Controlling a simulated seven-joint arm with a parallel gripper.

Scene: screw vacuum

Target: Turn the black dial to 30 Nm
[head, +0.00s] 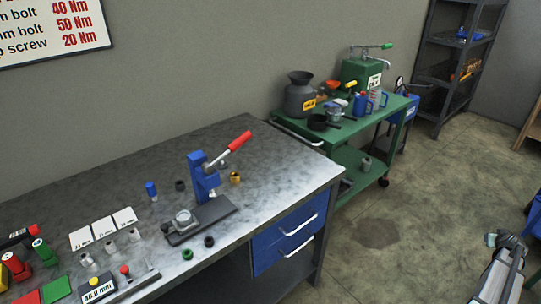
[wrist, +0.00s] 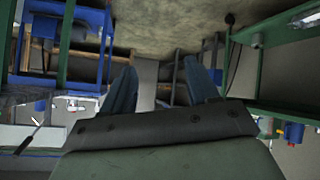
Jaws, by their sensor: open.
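I cannot pick out a dial marked in Nm. Several small black parts stand on the grey workbench (head: 120,175) in the head view, including a black ring (head: 180,185) behind the blue lever press (head: 205,178) and another black ring (head: 209,241) in front of it. They are too small to tell whether one is the dial. My gripper (wrist: 161,85) shows in the wrist view with its two dark fingers wide apart and nothing between them. It is away from the bench top, and nothing touches its fingers.
A wall sign (head: 50,28) lists bolts with Nm values. The floor at right is largely clear.

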